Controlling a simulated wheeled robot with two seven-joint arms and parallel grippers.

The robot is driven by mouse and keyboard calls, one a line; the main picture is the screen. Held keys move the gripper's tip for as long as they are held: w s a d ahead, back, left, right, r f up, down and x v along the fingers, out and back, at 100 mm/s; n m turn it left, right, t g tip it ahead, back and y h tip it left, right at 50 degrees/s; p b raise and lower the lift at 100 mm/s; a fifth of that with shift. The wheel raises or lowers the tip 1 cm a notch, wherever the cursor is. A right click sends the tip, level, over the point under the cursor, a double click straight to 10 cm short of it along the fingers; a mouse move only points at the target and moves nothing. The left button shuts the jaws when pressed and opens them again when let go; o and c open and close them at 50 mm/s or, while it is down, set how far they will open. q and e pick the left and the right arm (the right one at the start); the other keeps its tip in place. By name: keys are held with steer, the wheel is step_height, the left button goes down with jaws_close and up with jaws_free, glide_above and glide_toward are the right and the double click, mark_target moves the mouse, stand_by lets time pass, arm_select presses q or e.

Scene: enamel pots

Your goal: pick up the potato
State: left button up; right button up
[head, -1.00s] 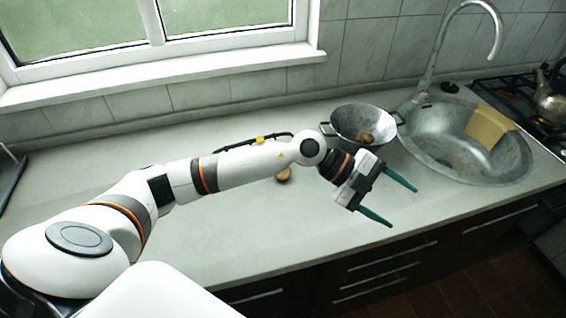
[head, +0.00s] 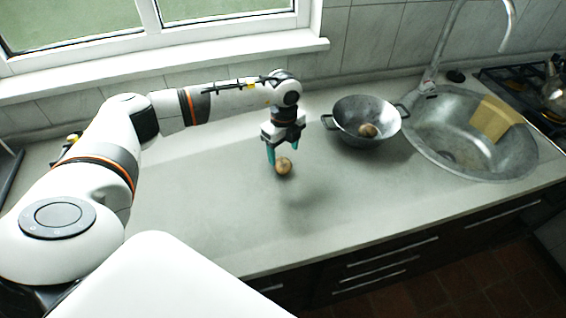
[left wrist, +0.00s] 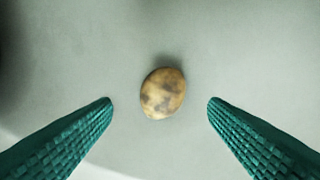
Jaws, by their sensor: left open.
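A brown, mottled potato (head: 284,166) lies on the grey countertop, left of the metal pot. My left gripper (head: 283,158) points down over it, with its teal fingers apart and nothing between them that I can see held. In the left wrist view the potato (left wrist: 162,93) lies on the bare counter, centred between and slightly beyond the two open fingertips (left wrist: 160,103). The fingers do not touch it there. A second potato-like thing (head: 368,130) lies inside the two-handled pot (head: 345,134). My right gripper is not in view.
The countertop (head: 200,200) is clear to the left and in front of the potato. A round metal sink (head: 420,155) with a yellow cloth-like piece (head: 494,118) is right of the pot. A stove (head: 545,92) stands at the far right, and the window wall is behind.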

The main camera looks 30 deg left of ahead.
mark_target(283, 161)
arm_select(q)
step_height(283, 161, down, 5)
steer(key=shift+s+p, duration=0.15)
steer(key=shift+p, duration=0.85)
steer(key=shift+f, duration=0.25)
steer(key=c, duration=1.1)
